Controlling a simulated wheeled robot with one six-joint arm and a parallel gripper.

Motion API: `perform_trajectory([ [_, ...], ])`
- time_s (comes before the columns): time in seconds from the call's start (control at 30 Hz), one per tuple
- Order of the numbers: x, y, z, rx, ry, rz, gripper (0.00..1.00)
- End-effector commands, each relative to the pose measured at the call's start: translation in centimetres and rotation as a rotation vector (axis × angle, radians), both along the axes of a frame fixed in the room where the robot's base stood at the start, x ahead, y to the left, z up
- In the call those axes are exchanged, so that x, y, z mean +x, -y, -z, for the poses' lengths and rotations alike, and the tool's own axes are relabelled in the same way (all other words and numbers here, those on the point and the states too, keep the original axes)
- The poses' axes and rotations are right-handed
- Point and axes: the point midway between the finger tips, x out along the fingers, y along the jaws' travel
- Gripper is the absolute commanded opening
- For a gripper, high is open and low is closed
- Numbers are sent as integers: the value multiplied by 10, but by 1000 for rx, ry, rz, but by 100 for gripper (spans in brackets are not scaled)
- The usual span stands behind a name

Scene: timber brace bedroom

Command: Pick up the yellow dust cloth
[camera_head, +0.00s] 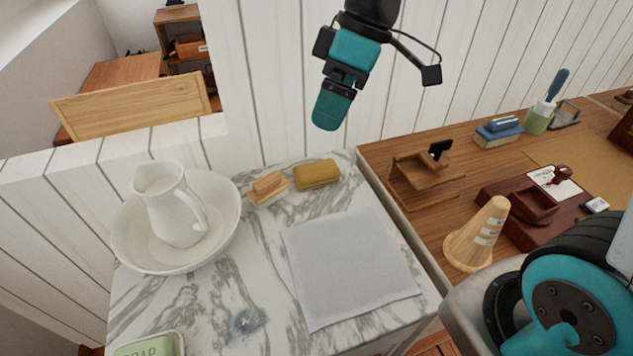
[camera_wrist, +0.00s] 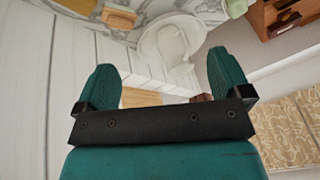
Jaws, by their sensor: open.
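The yellow dust cloth (camera_head: 317,174) is a folded, mustard-coloured pad. It lies on the marble top at the back, near the white plank wall, and nothing covers it. In the wrist view a yellow piece (camera_wrist: 78,5), which looks like the cloth, is cut off by the top left edge. My gripper (camera_head: 332,112) hangs above and behind the cloth in the head view, apart from it. In the wrist view my gripper (camera_wrist: 163,80) has its two teal fingers wide apart with nothing between them.
A small wooden brush (camera_head: 268,188) sits just left of the cloth. A white basin (camera_head: 125,235) with a pitcher (camera_head: 172,205) stands further left. A grey cloth (camera_head: 350,265) lies flat in front. A wooden desk (camera_head: 400,220) with a wooden cone (camera_head: 478,237) is on the right.

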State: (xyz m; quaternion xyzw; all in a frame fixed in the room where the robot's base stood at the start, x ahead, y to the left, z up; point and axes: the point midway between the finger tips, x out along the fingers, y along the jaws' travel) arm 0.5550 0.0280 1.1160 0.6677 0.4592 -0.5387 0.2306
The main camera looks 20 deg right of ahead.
Motion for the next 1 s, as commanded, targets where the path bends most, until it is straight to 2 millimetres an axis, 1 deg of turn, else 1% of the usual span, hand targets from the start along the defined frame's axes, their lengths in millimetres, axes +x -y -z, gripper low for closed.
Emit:
perform_trajectory([
  [0.03, 34, 13, 27, 2, 21, -66, 96],
  [0.1, 73, 31, 49, 7, 65, -175, 96],
  [0.2, 116, 57, 79, 13, 122, -310, 96],
  [0.3, 143, 79, 103, 16, 164, -408, 96],
  [0.33, 148, 84, 108, 17, 173, -431, 96],
  [0.43, 159, 93, 119, 19, 194, -478, 96],
  [0.53, 162, 93, 128, 21, 199, -495, 96],
  [0.67, 161, 82, 150, 21, 196, -497, 96],
  [0.9, 160, 61, 200, 21, 196, -498, 96],
  [1.0, 160, 54, 216, 20, 197, -495, 96],
])
